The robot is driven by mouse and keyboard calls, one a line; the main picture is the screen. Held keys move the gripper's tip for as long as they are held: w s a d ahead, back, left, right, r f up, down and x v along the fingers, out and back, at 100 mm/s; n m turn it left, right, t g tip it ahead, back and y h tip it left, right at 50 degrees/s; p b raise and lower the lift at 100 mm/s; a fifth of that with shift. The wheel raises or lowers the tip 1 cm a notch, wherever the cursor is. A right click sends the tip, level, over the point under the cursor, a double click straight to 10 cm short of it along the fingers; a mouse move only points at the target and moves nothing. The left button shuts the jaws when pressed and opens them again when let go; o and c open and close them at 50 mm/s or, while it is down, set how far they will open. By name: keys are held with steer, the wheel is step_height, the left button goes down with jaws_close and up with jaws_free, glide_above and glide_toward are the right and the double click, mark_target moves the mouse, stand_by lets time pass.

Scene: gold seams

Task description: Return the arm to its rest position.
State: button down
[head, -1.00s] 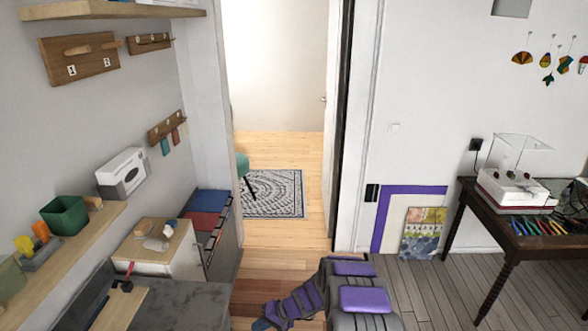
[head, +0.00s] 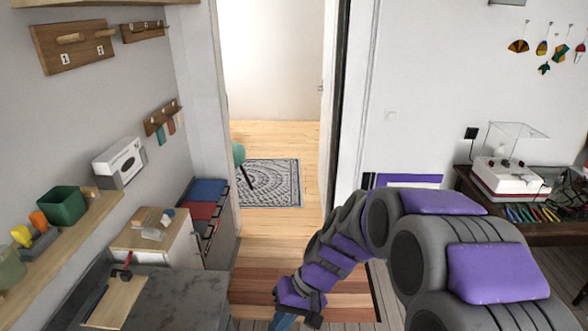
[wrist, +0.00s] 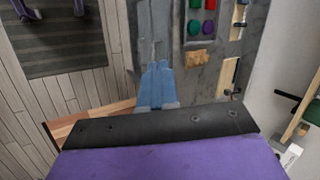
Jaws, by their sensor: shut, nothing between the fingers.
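My arm, grey with purple pads, reaches in from the bottom right of the head view and bends down toward the bottom centre. My gripper (head: 284,322) shows there only in part, as a blue tip cut off by the lower edge. In the wrist view, its two blue fingers (wrist: 158,68) lie side by side, shut, with nothing between them. They hang over a grey surface (wrist: 165,25) and touch nothing that I can see.
A grey bench (head: 185,300) with a wooden board (head: 115,300) stands at the lower left, beside a small cabinet (head: 185,245). A shelf (head: 65,240) runs along the left wall. A doorway with a patterned rug (head: 270,185) is ahead. A dark table (head: 540,235) stands right.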

steer(key=s+d+r+m+h, duration=0.1)
steer(key=s+d+r+h, duration=0.2)
steer(key=s+d, duration=0.5)
steer(key=s+d+r+m+h, duration=0.1)
steer(key=s+d+r+h, duration=0.2)
steer(key=s+d, duration=0.5)
steer(key=s, duration=0.6)
steer(key=shift+d+t, duration=0.4)
